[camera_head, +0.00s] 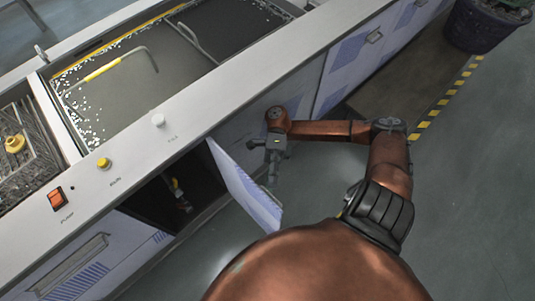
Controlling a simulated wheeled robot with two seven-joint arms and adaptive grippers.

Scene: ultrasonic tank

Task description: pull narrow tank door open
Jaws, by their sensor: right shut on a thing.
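The narrow tank door (244,187) is a pale, purple-tinted panel on the tank's front. It stands swung out from the cabinet, with a dark opening (160,203) to its left. My right gripper (272,182) is at the door's right side, pointing down, and is shut on the door's handle. The handle itself is mostly hidden by the fingers and the door. My left gripper is not in view.
A yellow-handled fitting (177,186) shows inside the opening. The tank's top panel (215,105) has knobs and an orange switch (57,198). Grey floor (480,190) is clear at the right, with a planter (486,25) at the top right.

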